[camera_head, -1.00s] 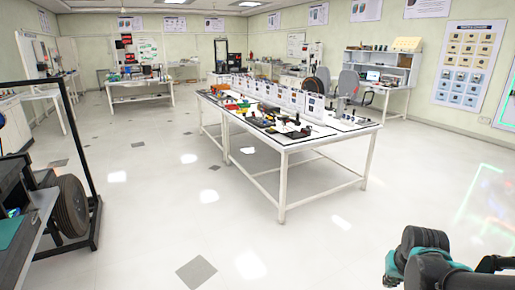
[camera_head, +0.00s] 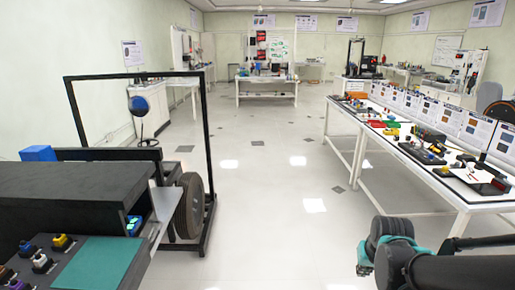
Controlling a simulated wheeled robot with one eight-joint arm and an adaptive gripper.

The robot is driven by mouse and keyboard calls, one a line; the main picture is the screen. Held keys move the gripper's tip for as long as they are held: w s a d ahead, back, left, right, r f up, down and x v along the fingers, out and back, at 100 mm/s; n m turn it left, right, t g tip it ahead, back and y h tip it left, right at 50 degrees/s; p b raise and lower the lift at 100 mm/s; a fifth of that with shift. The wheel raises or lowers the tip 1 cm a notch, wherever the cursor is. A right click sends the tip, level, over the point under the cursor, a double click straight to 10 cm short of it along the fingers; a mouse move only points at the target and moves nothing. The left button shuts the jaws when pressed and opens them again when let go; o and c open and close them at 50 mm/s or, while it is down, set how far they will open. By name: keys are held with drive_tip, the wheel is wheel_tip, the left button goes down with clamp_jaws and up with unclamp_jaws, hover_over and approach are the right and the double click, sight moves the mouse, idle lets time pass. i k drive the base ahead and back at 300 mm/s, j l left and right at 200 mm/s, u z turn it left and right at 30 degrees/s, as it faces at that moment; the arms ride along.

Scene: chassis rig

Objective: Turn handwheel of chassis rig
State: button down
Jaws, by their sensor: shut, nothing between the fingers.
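A rig with a tall black frame (camera_head: 207,130) stands at the left. A dark ribbed wheel (camera_head: 190,207) sits upright at its right side, beside a grey body with a black top (camera_head: 75,190). I cannot tell which part is the handwheel. A blue disc (camera_head: 139,104) shows through the frame, above a dark curved shape; I cannot tell whether it belongs to the rig. My arm's dark links with teal parts reach in at the bottom right, well apart from the rig. My gripper's fingers do not show.
A panel with several coloured knobs (camera_head: 42,262) and a teal mat (camera_head: 98,264) fill the lower left. A long white table (camera_head: 345,150) with parts and cards runs along the right. The floor (camera_head: 270,225) between is clear. Another table (camera_head: 267,80) stands far back.

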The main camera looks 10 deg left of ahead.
sight(147, 141)
drive_tip(key=i+j+u, duration=0.3)
drive_tip(key=i, duration=0.2)
drive_tip(key=i+u, duration=0.35)
drive_tip(key=i, duration=0.2)
drive_tip(key=i+u, duration=0.3)
drive_tip(key=i, duration=0.2)
drive_tip(key=i+l+u, duration=0.15)
drive_tip(key=i+u, duration=0.2)
drive_tip(key=i, duration=0.2)
drive_tip(key=i+l+u, duration=0.3)
drive_tip(key=i, duration=0.2)
drive_tip(key=i+l+u, duration=0.5)
drive_tip(key=l, duration=1.05)
drive_tip(key=l+u, duration=0.2)
drive_tip(key=l, duration=1)
drive_tip(key=i+l+u, duration=0.1)
drive_tip(key=l, duration=0.2)
drive_tip(key=i+l, duration=0.2)
drive_tip(key=l, duration=0.15)
drive_tip(key=i+l+u, duration=0.25)
drive_tip(key=l, duration=0.4)
drive_tip(key=i+l+u, duration=0.1)
drive_tip(key=l, duration=0.25)
drive_tip(key=i+l, duration=0.2)
drive_tip(key=l, duration=0.2)
drive_tip(key=i+l+u, duration=0.15)
drive_tip(key=i+l, duration=0.05)
drive_tip(key=i, duration=0.1)
